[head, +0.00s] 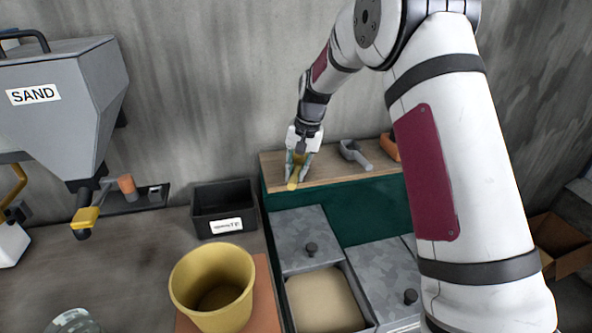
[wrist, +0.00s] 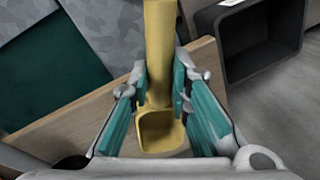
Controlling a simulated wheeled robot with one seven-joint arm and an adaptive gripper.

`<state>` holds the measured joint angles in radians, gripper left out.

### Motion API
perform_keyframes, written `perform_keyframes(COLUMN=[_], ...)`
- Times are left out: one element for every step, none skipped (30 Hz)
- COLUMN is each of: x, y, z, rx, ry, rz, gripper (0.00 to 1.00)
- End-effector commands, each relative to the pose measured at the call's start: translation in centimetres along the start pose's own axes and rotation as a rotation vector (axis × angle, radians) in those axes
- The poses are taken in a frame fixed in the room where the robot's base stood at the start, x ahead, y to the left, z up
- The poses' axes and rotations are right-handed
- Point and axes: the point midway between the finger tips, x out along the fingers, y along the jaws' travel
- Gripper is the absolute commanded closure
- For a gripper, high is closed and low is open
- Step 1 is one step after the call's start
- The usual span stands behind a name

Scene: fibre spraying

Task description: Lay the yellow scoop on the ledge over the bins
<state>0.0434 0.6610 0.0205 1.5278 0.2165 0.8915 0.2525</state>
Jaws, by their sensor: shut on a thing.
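The yellow scoop (head: 293,184) is between the fingers of my gripper (head: 299,158), at the left end of the wooden ledge (head: 335,166) in the head view. In the wrist view, my gripper (wrist: 162,92) is shut on the yellow scoop (wrist: 159,50), with the long part running up the picture and the hollow part lower down. The wooden ledge (wrist: 75,128) shows beneath it. The scoop's lower end reaches to the ledge's front edge in the head view. I cannot tell whether the scoop touches the wood.
A grey scoop (head: 354,154) and an orange scoop (head: 389,146) lie farther right on the ledge. Bins with grey lids (head: 306,238) stand below, one open. A black box (head: 223,208) and yellow bucket (head: 212,288) stand left. A sand hopper (head: 60,95) is far left.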

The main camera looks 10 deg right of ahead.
Motion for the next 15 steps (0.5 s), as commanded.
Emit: perform_keyframes(x=[-0.02,-0.02,0.00,0.03,0.06,0.11,0.16,0.21,0.28,0.33,0.38,0.46,0.51,0.56,0.63], y=[-0.01,-0.01,0.00,0.00,0.01,0.02,0.03,0.03,0.04,0.06,0.06,0.08,0.08,0.09,0.11], z=[-0.01,-0.02,-0.02,-0.02,-0.02,-0.02,-0.02,-0.02,-0.03,-0.03,-0.04,-0.04,-0.04,-0.04,-0.05], rx=[0.000,0.000,0.000,0.000,0.000,0.000,0.000,0.000,0.000,0.000,0.000,0.000,0.000,0.000,0.000], ry=[0.001,0.001,0.001,0.001,0.000,0.000,0.000,0.000,0.000,0.001,0.001,0.001,0.001,0.001,0.001], rz=[0.000,0.000,0.000,0.000,0.000,0.000,0.000,0.000,0.000,0.000,0.000,0.000,0.000,0.000,0.000], gripper=[1.00,1.00,1.00,1.00,1.00,1.00,1.00,1.00,1.00,1.00,1.00,1.00,1.00,1.00,1.00])
